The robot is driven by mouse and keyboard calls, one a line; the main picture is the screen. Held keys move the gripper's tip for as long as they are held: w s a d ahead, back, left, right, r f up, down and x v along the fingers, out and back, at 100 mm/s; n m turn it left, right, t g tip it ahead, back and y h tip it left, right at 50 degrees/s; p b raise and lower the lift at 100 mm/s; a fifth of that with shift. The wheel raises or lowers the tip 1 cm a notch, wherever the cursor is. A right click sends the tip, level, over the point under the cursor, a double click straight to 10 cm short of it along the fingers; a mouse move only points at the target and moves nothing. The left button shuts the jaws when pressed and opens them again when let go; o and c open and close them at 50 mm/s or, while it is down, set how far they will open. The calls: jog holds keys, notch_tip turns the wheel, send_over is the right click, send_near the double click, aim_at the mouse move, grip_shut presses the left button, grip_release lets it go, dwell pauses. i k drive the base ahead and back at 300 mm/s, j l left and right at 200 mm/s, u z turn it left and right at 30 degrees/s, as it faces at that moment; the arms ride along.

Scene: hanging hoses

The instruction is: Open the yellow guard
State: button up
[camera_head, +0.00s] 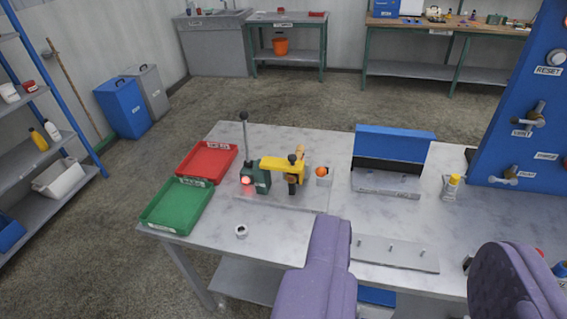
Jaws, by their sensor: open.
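The yellow guard (283,164) is a short yellow bar on a small fixture on the grey table, left of the view's middle. It lies about level, with a dark knob on it and a dark part below its right end. Its left end meets a dark green block (262,180) with an upright rod and a glowing red light (246,181). My gripper (416,238) shows as two purple fingers at the bottom, wide apart and empty. It is nearer to me and right of the guard, apart from it. What lies under the guard is hard to tell.
A red tray (207,146) and a green tray (150,222) are left of the fixture. An orange ball on a white block (323,180) is close to its right. A blue-topped box (395,131), a yellow-capped tube (451,188) and a blue panel (519,120) are further right.

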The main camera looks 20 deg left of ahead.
aim_at(291, 165)
jog(key=i, duration=1.8)
jog(key=j+u, duration=0.05)
jog(key=j, duration=0.1)
